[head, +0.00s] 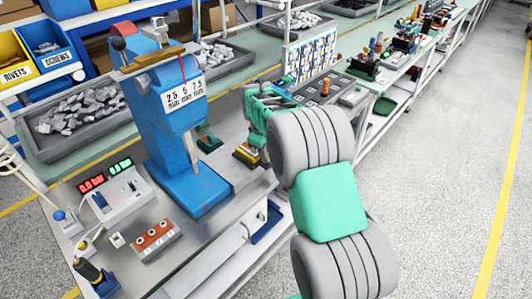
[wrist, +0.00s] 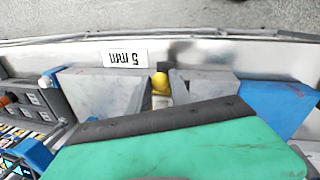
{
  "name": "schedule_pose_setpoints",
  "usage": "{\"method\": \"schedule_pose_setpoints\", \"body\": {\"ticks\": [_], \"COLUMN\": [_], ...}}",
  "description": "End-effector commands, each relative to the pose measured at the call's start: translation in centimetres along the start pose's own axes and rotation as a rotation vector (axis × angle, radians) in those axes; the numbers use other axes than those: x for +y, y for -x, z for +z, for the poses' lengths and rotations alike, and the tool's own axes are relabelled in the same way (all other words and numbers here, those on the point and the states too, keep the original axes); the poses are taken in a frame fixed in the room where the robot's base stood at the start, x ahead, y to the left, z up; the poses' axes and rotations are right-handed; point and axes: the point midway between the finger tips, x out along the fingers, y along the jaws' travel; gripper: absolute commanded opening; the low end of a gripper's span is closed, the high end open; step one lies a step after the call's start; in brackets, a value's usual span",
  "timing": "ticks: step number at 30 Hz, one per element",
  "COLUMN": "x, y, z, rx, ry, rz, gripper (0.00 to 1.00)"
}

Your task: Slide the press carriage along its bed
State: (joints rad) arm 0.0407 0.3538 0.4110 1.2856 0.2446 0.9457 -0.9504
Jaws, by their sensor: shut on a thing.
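My gripper (head: 257,125) is at the far right of the bench, to the right of the blue press (head: 172,125). It is shut, with its tips low beside a small yellow and dark block (head: 247,153).
A grey control box (head: 122,197) with red and green readouts and a red-topped block (head: 156,240) stand at the front left. A grey tray (head: 80,120) of metal parts lies behind the press. The floor (head: 450,180) to the right is clear.

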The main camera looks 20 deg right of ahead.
Motion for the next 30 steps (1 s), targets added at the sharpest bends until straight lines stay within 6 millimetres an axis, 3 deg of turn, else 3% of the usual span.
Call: {"method": "schedule_pose_setpoints", "body": {"ticks": [3, 4, 12, 21, 30], "x": [-0.1, -0.1, 0.0, 0.2, 0.1], "y": [0.0, 0.0, 0.0, 0.5, 6.2], "z": [0.0, 0.0, 0.1, 0.1, 0.1], "rx": [0.000, 0.000, 0.000, 0.001, 0.002], "ry": [0.001, 0.001, -0.001, -0.002, -0.002], "rz": [0.000, 0.000, 0.000, 0.001, 0.001], "gripper": [0.00, 0.26, 0.46, 0.46, 0.46]}}
